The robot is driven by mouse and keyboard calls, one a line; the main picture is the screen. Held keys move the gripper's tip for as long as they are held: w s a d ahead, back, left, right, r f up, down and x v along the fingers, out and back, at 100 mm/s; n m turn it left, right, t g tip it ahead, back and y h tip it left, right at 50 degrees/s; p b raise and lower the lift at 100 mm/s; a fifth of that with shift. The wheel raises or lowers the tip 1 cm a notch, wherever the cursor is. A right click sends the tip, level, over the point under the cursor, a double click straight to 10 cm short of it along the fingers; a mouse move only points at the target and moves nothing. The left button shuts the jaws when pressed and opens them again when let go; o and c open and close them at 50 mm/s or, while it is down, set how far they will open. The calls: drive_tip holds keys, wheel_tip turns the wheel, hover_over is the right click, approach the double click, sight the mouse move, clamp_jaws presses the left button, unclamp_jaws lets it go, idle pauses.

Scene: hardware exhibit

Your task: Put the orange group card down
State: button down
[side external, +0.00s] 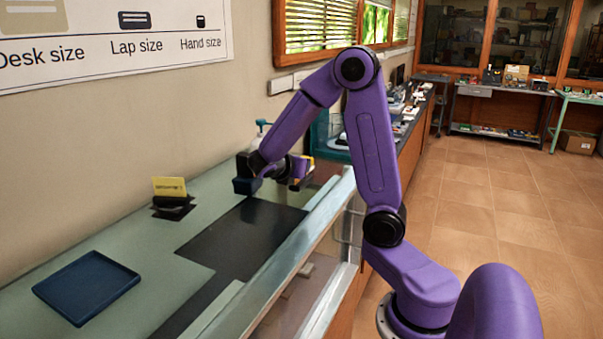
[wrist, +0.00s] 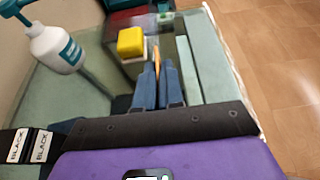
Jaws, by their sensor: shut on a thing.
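In the wrist view my gripper (wrist: 156,88) has its dark blue fingers closed together on a thin orange card (wrist: 157,62). Only a narrow orange edge of the card shows between and beyond the fingertips; its face and any print are hidden. In the side view my wrist is low over the far part of the counter, and I cannot make out the card there. I cannot tell whether the card touches the surface below it.
A yellow block (wrist: 131,42) and a white pump bottle (wrist: 55,50) stand close to my fingers. Black-labelled cards (wrist: 28,146) sit at lower left. A yellow card (side external: 170,187) stands in a black holder. A blue tray (side external: 87,288) and dark mat (side external: 240,240) are empty.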

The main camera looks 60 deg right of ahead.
drive_tip(key=shift+f, duration=0.9)
drive_tip(key=c, duration=1.3)
unclamp_jaws()
drive_tip(key=shift+f, duration=0.1)
drive_tip(key=shift+o, duration=0.2)
drive_tip(key=v, duration=1.2)
drive_tip(key=shift+a, duration=0.1)
